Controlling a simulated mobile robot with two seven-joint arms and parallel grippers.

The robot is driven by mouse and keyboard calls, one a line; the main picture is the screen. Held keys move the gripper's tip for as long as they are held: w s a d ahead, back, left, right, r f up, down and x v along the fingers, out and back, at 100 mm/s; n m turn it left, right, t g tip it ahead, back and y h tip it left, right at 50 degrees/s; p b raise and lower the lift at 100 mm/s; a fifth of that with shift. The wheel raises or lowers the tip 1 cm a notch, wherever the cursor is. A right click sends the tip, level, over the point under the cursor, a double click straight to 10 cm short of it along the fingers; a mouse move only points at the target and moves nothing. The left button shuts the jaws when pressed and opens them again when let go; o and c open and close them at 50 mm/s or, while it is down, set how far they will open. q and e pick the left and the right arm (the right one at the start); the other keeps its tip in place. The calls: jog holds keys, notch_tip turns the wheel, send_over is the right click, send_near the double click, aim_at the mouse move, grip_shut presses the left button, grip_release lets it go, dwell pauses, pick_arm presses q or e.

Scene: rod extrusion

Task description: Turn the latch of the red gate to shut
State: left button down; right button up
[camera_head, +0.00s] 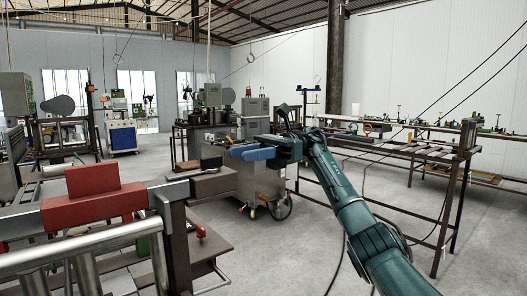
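A red two-step block (93,202), which looks like the red gate, sits on a metal rail machine at the left. I cannot make out its latch clearly. My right arm comes in from the lower right, and its gripper with blue fingers (246,152) points left. The gripper is to the right of the red block and well apart from it. The two fingers overlap in this view, so their gap cannot be judged. Nothing shows between them. My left gripper is not in view.
A dark block (212,183) lies at the right end of the rail. A grey wheeled cabinet (262,186) stands behind my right gripper. A long workbench (400,150) with small parts runs along the right. Open floor (285,260) lies at the lower middle.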

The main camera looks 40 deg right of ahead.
jog(key=shift+s+d+p, duration=0.15)
jog(key=shift+d+p, duration=0.55)
jog(key=shift+d, duration=1.8)
